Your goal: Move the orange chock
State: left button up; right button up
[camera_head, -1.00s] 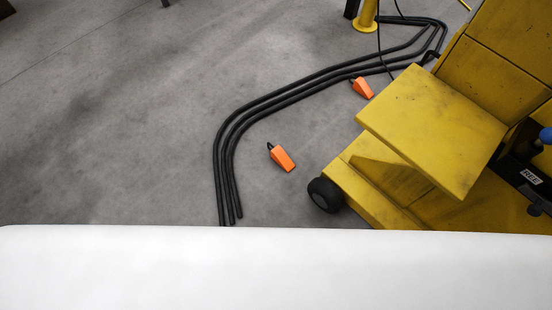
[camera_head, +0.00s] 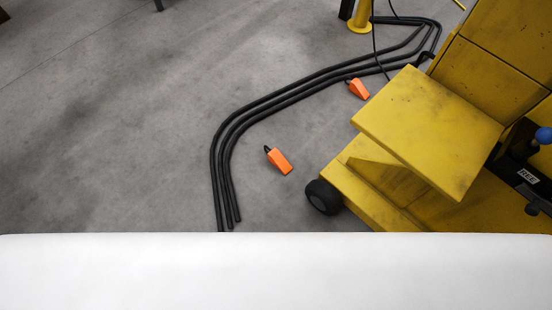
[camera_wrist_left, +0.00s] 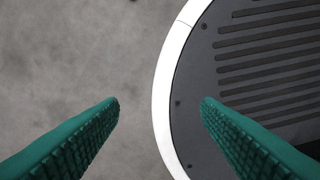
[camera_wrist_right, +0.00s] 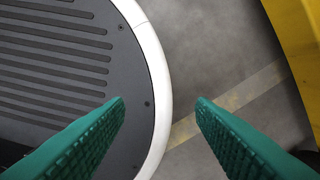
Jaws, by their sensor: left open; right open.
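Two orange chocks lie on the grey floor in the head view. The nearer orange chock (camera_head: 279,161) lies in front of the black cables, left of the yellow machine's wheel. The farther orange chock (camera_head: 358,89) lies beside the cables, near the yellow machine's platform. Each has a small dark loop at one end. My left gripper (camera_wrist_left: 160,105) is open and empty, over the floor and the rim of my round base. My right gripper (camera_wrist_right: 160,103) is open and empty, over the opposite side of the base. Neither gripper shows in the head view, and no chock shows in the wrist views.
A yellow wheeled machine (camera_head: 430,125) fills the right side; its black wheel (camera_head: 323,197) is near the closer chock. Black cables (camera_head: 240,125) bend across the floor. A yellow post (camera_head: 362,15) stands at the back. The floor at left is clear.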

aim_at(275, 157)
jog(key=i+j+z, duration=0.15)
jog(key=i+j, duration=0.15)
jog(key=i+j+z, duration=0.15)
jog(key=j, duration=0.3)
jog(key=i+j+z, duration=0.1)
jog(key=i+j, duration=0.2)
jog(key=j, duration=0.1)
